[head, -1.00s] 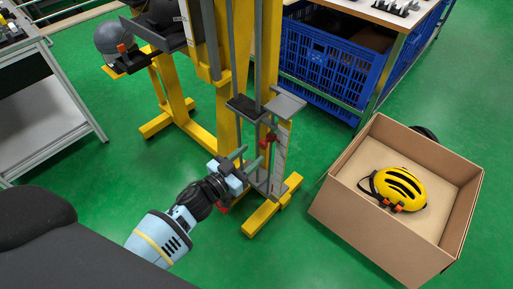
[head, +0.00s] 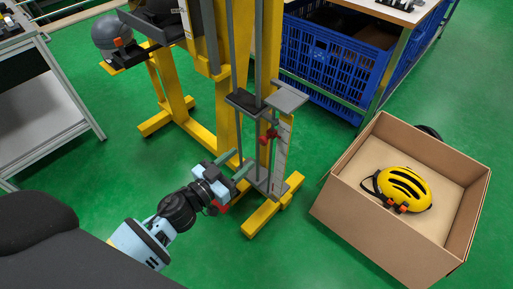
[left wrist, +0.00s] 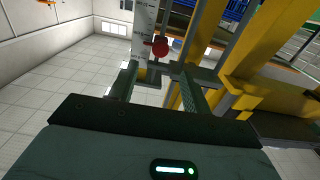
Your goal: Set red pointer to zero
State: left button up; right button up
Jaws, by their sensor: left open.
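The red pointer (head: 271,134) sits on the upright scale (head: 283,150) at the front of the yellow drop tower (head: 229,100), above the tower's grey lower plate (head: 268,183). My left gripper (head: 238,166) is open and empty, just left of the scale and lower than the pointer. In the left wrist view the red pointer (left wrist: 159,47) shows beyond and between the two fingers (left wrist: 160,85), next to the white scale (left wrist: 144,25). I see no contact between fingers and pointer. The scale's markings are too small to read. My right gripper is not in view.
An open cardboard box (head: 336,200) with a yellow helmet (head: 404,189) stands to the right. Blue crates (head: 325,62) are behind it. A grey helmet (head: 111,36) rests on a tower shelf at the upper left. A grey cart (head: 50,95) stands at the left.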

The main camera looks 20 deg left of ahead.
aim_at(261, 141)
pick_arm(q)
jog(key=shift+b+x, duration=0.4)
jog(key=shift+x, duration=3.55)
grip_shut()
